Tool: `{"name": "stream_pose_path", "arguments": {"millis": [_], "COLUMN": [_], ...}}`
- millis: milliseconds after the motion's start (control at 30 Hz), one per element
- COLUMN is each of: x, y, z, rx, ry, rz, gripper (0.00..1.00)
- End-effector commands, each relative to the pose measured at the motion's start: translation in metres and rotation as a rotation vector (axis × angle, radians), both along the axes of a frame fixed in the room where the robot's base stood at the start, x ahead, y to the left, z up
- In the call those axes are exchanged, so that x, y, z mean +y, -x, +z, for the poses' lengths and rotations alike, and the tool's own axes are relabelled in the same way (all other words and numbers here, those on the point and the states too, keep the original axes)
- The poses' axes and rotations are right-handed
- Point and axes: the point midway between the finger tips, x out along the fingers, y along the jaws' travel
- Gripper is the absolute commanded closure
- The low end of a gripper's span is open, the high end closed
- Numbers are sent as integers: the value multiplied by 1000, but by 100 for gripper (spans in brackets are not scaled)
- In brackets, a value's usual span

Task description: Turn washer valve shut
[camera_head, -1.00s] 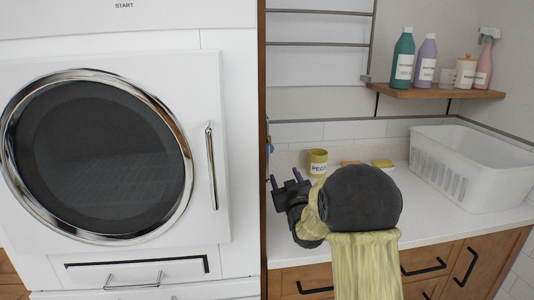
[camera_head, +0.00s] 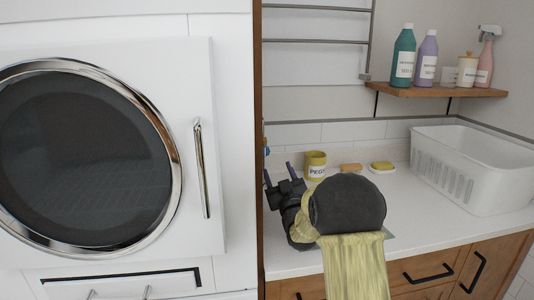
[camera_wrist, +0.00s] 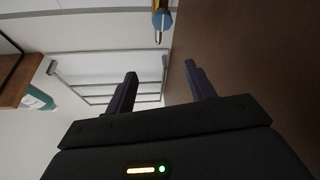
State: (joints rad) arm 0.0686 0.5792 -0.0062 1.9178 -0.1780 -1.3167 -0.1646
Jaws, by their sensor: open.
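The valve (camera_wrist: 162,20) shows at the top of the wrist view as a small blue and brass-coloured fitting beside the brown panel. In the head view only a small blue and yellow bit of it (camera_head: 264,140) shows at the panel's edge; the rest is hidden. My gripper (camera_head: 278,172) is over the left end of the counter, near the panel. In the wrist view my gripper (camera_wrist: 160,72) is open with nothing between its fingers. The valve lies beyond the fingertips, apart from them.
The brown panel (camera_wrist: 235,50) stands close on the right in the wrist view. A rack (camera_wrist: 105,72) is on the wall. The washer (camera_head: 215,255) is left.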

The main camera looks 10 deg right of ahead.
Motion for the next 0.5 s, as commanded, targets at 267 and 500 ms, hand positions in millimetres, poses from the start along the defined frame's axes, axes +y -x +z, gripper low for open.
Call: {"name": "stream_pose_path", "arguments": {"millis": [267,500], "x": [0,1], "y": [-25,-58], "z": [-1,-1], "rx": [1,1], "ry": [0,0], "rz": [-4,-7], "gripper": [46,46]}}
